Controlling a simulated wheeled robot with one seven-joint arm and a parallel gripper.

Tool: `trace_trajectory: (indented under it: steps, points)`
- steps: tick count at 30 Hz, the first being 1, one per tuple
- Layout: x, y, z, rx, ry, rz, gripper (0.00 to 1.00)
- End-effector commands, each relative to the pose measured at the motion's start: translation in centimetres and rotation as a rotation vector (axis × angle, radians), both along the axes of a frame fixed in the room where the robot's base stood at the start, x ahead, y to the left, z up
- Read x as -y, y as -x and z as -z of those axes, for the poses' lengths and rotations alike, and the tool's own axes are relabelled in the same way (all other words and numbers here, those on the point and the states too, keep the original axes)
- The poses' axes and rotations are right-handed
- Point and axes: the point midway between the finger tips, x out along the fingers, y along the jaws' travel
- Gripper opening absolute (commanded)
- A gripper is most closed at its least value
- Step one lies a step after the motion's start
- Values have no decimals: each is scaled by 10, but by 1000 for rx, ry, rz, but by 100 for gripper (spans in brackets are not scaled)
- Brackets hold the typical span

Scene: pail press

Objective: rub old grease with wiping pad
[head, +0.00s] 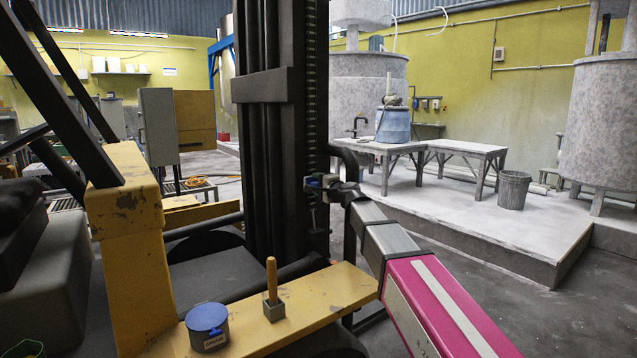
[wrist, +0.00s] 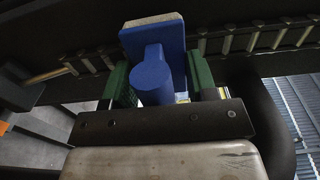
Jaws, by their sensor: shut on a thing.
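The wiping pad (wrist: 155,28) has a blue backing with a stubby blue handle and a pale grey face along its far edge. My gripper (wrist: 160,80) has green fingers, one on each side of the blue handle, and is shut on it. In the head view my gripper (head: 318,188) is at the lower right side of the dark mast (head: 285,120), with a bit of blue showing. A chain (wrist: 275,40) runs behind the pad in the wrist view. I cannot tell whether the pad touches it. I cannot make out the old grease as a separate patch.
A blue labelled tub (head: 207,328) and a wooden-handled tool in a small block (head: 274,308) stand on the yellow ledge (head: 335,290) below my arm. A dark hose (wrist: 272,125) curves close by on the right in the wrist view. Grey tables (head: 465,148) stand farther back.

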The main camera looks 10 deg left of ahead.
Motion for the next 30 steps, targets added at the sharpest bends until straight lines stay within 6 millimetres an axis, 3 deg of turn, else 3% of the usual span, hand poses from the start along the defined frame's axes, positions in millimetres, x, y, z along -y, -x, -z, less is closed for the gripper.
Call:
trace_trajectory:
  steps: [30]
  points:
    - [-1,-1,63,-2,-1,-1,34]
